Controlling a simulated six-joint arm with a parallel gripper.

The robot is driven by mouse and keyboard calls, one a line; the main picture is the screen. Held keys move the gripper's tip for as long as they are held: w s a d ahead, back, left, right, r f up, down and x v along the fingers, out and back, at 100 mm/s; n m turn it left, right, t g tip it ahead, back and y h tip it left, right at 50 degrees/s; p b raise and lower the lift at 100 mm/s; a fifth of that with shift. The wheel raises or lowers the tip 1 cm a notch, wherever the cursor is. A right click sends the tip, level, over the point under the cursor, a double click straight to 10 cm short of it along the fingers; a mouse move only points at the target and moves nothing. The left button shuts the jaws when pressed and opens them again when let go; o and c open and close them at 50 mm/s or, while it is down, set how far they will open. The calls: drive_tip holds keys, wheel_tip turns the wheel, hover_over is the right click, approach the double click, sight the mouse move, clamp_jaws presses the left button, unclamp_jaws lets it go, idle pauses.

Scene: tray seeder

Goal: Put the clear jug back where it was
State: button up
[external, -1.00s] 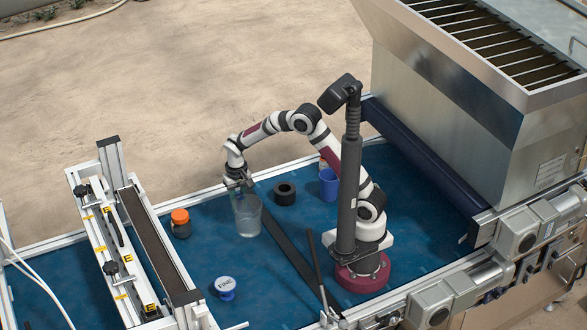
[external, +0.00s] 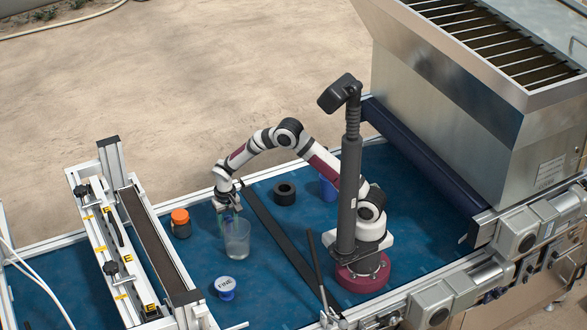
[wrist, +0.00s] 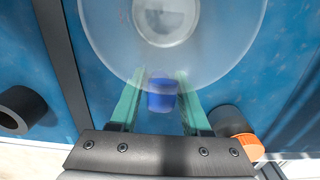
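The clear jug (external: 237,240) is upright in the middle left of the blue deck, left of the dark bar. My gripper (external: 229,207) is at its back rim, pointing down. In the wrist view the jug (wrist: 225,45) fills the top, with its round base seen through it.
A white-lidded pot marked FINE (external: 225,288) stands in front. The dark bar (external: 280,241) runs diagonally on the right. Beyond it are a black ring (external: 284,192) and a blue cup (external: 328,189).

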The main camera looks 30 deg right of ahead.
drive_tip(key=shift+o, duration=0.4)
wheel_tip(320, 180, up, 12)
drive_tip(key=shift+r, duration=0.15)
drive_tip(key=s+d+r+m, duration=0.1)
drive_tip(key=s+d+r, duration=0.2)
drive_tip(key=d, duration=0.3)
drive_tip(key=s+d+r+m+y, duration=0.1)
drive_tip(key=s+d+r, duration=0.15)
drive_tip(key=d, duration=0.45)
drive_tip(key=s+d+r+m, duration=0.1)
drive_tip(key=s+d+r, duration=0.15)
drive_tip(key=d, duration=0.35)
drive_tip(key=s+d+m, duration=0.1)
drive_tip(key=s+d, duration=0.2)
drive_tip(key=s, duration=0.3)
drive_tip(key=s+d+f+m, duration=0.1)
drive_tip(key=s+d, duration=0.3)
drive_tip(key=s, duration=0.3)
drive_tip(key=shift+d+m+y, duration=0.25)
drive_tip(key=shift+m+y, duration=0.05)
drive_tip(key=shift+y, duration=0.1)
